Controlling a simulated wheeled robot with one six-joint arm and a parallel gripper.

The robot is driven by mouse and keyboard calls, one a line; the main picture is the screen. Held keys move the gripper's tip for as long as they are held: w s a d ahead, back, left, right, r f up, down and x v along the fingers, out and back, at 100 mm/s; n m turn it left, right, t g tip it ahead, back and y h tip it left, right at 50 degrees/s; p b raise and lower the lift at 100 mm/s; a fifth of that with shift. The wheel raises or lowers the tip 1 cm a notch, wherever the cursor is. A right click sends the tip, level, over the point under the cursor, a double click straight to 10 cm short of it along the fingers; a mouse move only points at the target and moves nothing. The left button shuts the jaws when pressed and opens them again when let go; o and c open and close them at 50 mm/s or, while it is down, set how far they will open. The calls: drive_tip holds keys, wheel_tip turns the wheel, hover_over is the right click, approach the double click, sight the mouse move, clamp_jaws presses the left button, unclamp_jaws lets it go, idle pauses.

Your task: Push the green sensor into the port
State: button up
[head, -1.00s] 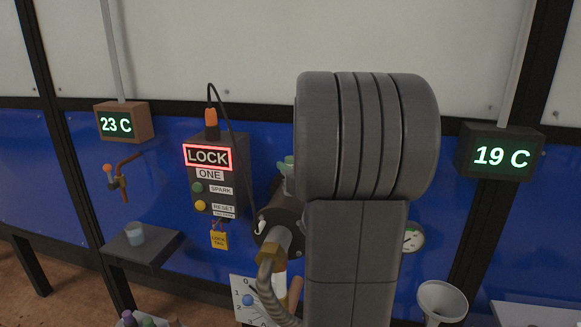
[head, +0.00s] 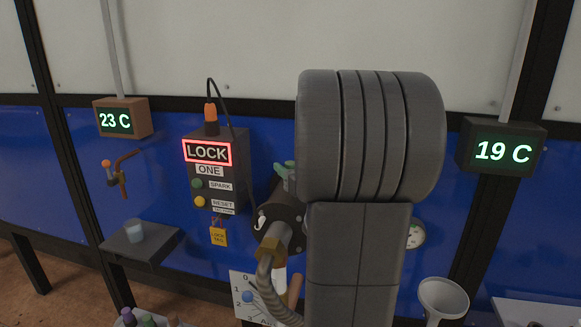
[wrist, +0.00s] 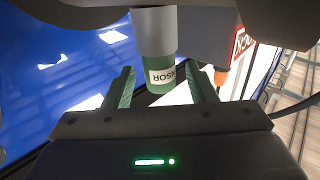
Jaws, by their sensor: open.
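The green sensor (wrist: 163,85) shows in the wrist view, a green cylinder with a white SENSOR label. It meets a grey cylinder (wrist: 153,35) at the top of that view; whether it is fully seated there I cannot tell. My gripper (wrist: 160,72) is open, with one green finger on each side of the sensor and gaps between. In the head view my arm hides most of this area. A small green part (head: 284,169) shows at its left edge; I cannot tell if it is sensor or finger.
A lock box (head: 216,175) with a lit LOCK sign is left of my arm. A dark cylinder (head: 275,218) with a brass fitting and hose is close to my arm. A gauge (head: 415,236) and white funnel (head: 442,297) are at right. A cup (head: 134,233) stands on a shelf.

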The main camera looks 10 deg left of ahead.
drive_tip(key=b+v, duration=0.1)
drive_tip(key=v, duration=1.2)
drive_tip(key=p+x, duration=0.1)
drive_tip(key=x, duration=1.2)
drive_tip(key=shift+w+a, duration=0.2)
drive_tip(key=shift+a, duration=0.05)
drive_tip(key=shift+w+r, duration=0.1)
drive_tip(key=shift+p, duration=0.3)
drive_tip(key=shift+d, duration=0.1)
